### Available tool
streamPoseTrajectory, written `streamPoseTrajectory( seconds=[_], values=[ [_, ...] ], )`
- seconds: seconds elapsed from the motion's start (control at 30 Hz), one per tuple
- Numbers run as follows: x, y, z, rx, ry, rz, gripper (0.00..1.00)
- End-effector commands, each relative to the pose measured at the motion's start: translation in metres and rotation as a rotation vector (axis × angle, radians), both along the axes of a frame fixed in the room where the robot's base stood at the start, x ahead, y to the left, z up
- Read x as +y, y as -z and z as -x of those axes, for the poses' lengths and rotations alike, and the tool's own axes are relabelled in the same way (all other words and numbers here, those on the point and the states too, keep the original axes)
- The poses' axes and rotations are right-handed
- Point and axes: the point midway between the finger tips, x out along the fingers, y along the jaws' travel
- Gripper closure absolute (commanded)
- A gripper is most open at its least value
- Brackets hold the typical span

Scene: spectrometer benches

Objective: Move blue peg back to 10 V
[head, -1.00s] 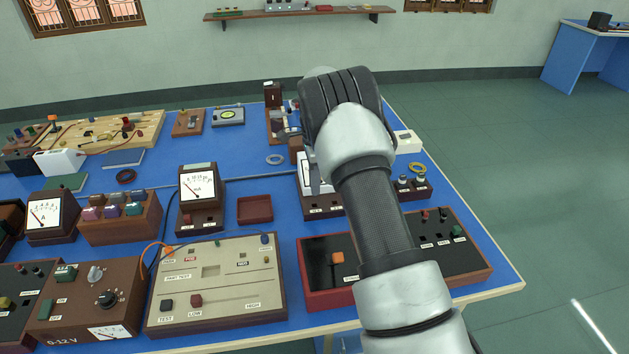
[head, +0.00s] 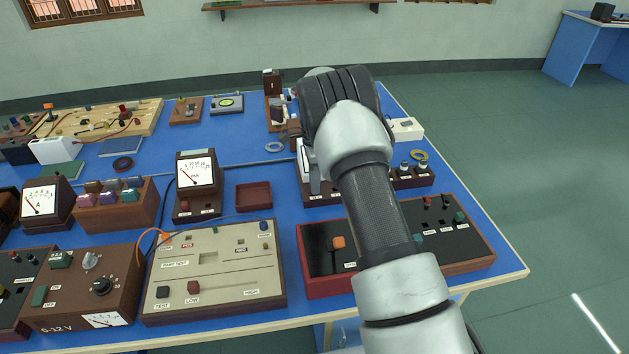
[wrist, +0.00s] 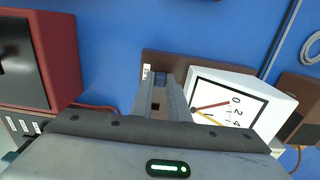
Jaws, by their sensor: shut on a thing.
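The blue peg (wrist: 160,78) shows as a small dark-blue piece at the fingertips in the wrist view. My gripper (wrist: 160,88) is shut on it, low over the brown base (wrist: 148,62) of a white-cased meter. Whether the peg sits in a hole or just above the base I cannot tell. The meter (wrist: 235,105) has a dial with a red needle. In the head view the same meter's base (head: 322,199) shows partly behind my arm. My gripper (head: 314,175) is mostly hidden there by my wrist, and the peg is hidden.
A small red-brown tray (head: 254,196) and a milliammeter (head: 197,180) stand left of the meter.

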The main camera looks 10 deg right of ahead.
Motion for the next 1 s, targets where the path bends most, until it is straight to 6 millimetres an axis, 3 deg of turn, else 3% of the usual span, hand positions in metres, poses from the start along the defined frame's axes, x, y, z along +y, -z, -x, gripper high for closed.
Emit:
streamPoseTrajectory(
  seconds=[0.2,0.23,0.33,0.73,0.87,1.0],
  values=[
    [0.0,0.0,0.0,0.0,0.0,0.0,1.0],
    [0.0,0.0,0.0,0.0,0.0,0.0,0.8],
    [0.0,0.0,0.0,0.0,0.0,0.0,0.63],
    [0.0,-0.009,-0.001,-0.002,0.0,0.0,0.63],
    [0.0,-0.029,-0.001,-0.004,0.0,0.0,0.63],
    [0.0,-0.064,-0.002,-0.007,-0.001,-0.001,0.63]
  ],
)
